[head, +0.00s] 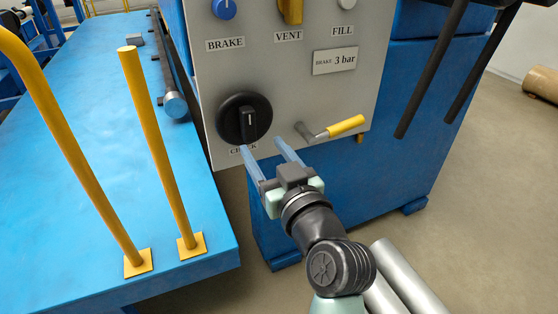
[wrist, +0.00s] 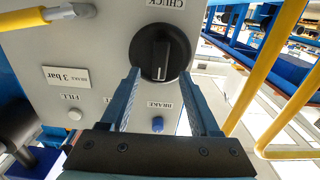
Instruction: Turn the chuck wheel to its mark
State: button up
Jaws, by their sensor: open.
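The chuck wheel (head: 243,118) is a round black knob with a raised grip bar, low on the grey panel. In the head view its bar stands roughly upright. In the wrist view the chuck wheel (wrist: 160,54) lies just beyond and between the fingertips, and its bar runs nearly up and down. I cannot make out a target mark beside it. My gripper (head: 261,147) is open and empty, its blue fingers pointing at the panel just below and right of the wheel. A fingertip partly covers the CHUCK label. My gripper (wrist: 159,73) shows no clear contact with the wheel.
A yellow-handled lever (head: 345,127) sticks out right of the wheel. Above are a blue BRAKE knob (head: 224,8), a yellow VENT handle (head: 291,10) and a FILL button (head: 342,4). Yellow posts (head: 160,150) stand on the blue bed at left. Dark rods hang at right.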

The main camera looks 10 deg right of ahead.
jog(key=p+v, duration=0.1)
jog(key=v, duration=0.5)
jog(key=shift+s, duration=0.1)
